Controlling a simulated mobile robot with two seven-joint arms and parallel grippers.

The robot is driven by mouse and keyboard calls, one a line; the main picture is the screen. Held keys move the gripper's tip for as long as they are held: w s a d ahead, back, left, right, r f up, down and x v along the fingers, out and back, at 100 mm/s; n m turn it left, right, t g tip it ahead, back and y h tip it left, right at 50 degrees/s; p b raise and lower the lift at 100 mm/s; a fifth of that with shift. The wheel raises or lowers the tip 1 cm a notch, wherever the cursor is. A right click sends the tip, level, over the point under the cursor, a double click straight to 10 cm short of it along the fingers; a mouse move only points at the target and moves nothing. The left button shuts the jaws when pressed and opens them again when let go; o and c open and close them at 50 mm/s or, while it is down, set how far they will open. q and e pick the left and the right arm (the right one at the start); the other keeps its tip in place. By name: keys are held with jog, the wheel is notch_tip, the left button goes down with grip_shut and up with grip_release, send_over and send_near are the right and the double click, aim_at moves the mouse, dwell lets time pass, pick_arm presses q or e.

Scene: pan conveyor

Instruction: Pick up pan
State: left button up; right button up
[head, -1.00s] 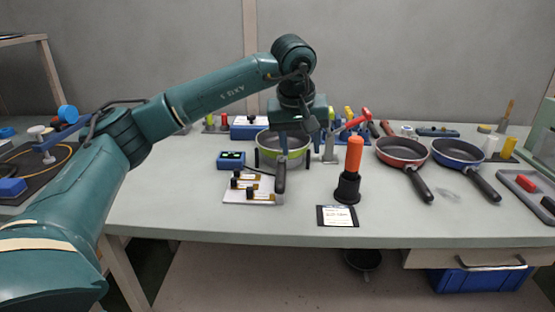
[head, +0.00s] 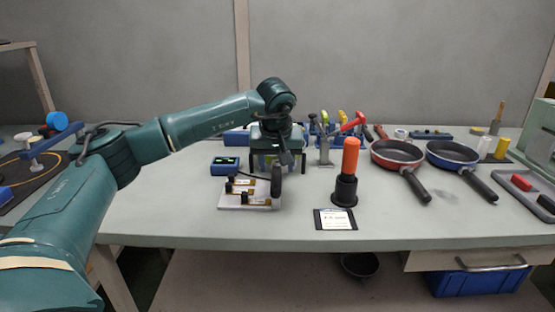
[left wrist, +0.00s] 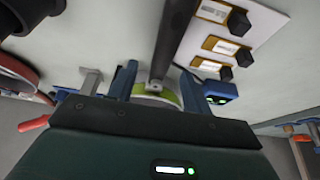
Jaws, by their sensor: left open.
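A green pan with a dark handle (head: 277,178) is at the left middle of the workbench, its handle pointing toward me. In the head view my left gripper and wrist hide most of its bowl. In the left wrist view its dark handle (left wrist: 172,45) runs between the two blue fingers, with a green strip of the bowl (left wrist: 155,98) just visible. My left gripper (left wrist: 157,75) is open around the handle, not closed on it. A red pan (head: 397,153) and a blue pan (head: 453,154) lie to the right. My right gripper is not in view.
A white board with dark knobs (head: 240,202) and a blue display box (head: 224,166) lie left of the handle. An orange-handled tool in a black stand (head: 345,189) is to the right. A grey tray (head: 525,188) is at far right.

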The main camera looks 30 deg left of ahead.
pick_arm(q)
jog(key=x, duration=0.2)
jog(key=shift+a+f, duration=0.1)
jog(key=shift+f, duration=0.15)
grip_shut()
dwell(0.3)
jog(key=shift+w+r, duration=0.1)
